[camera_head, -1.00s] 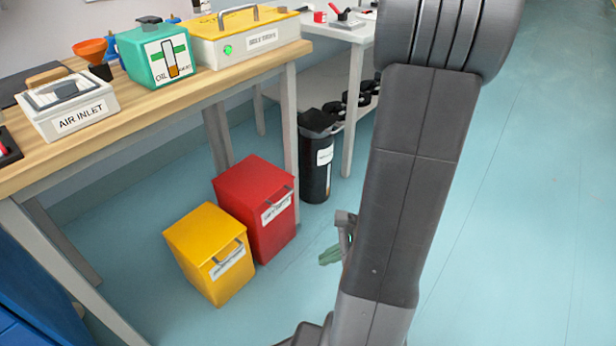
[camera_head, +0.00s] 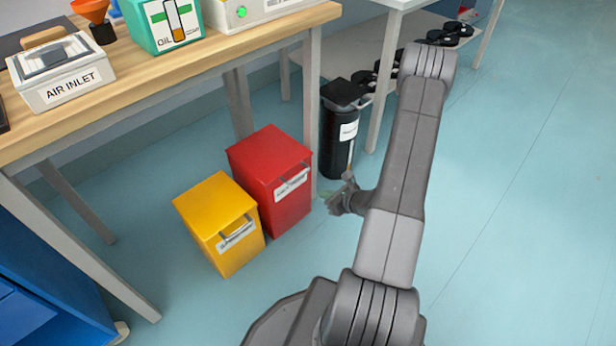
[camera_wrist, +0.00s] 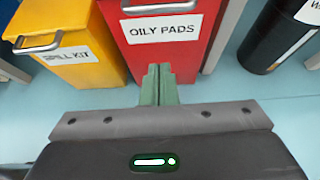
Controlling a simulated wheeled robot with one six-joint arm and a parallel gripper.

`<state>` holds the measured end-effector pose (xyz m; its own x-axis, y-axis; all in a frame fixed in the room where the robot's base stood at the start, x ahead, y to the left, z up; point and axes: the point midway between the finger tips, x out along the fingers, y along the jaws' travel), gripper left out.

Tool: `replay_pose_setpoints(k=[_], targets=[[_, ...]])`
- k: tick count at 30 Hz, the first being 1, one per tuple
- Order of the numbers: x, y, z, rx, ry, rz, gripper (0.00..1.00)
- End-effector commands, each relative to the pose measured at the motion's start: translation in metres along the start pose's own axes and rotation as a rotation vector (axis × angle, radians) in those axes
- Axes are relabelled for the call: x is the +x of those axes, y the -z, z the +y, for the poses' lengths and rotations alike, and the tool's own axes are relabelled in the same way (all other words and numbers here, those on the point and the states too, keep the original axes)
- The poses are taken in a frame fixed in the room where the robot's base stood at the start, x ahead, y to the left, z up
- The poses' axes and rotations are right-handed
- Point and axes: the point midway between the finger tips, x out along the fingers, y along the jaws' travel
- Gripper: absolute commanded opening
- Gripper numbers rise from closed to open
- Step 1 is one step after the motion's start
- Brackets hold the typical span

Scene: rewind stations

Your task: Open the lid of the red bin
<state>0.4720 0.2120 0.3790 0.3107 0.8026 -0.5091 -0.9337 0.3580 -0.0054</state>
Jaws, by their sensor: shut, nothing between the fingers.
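A yellow bin (camera_head: 222,225) labelled SPILL KIT in the wrist view stands left of the red one. A black bin (camera_head: 340,130) stands behind right, past a bench leg (camera_head: 312,110). The workbench (camera_head: 150,85) overhangs behind. Open floor (camera_head: 500,220) lies to the right.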

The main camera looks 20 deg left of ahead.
Motion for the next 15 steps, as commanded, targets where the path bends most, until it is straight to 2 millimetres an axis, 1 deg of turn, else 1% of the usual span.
replay_pose_setpoints(k=[1, 3, 8, 11, 15], targets=[[0.004, 0.005, -0.001, 0.01, 0.008, 0.0, 0.0], [0.008, 0.007, -0.003, 0.017, 0.017, 0.0, 0.0], [0.022, 0.009, -0.004, 0.018, 0.02, -0.001, 0.0], [0.04, 0.01, -0.003, 0.016, 0.017, -0.002, 0.0], [0.07, 0.011, -0.003, 0.016, 0.017, -0.001, 0.0]])
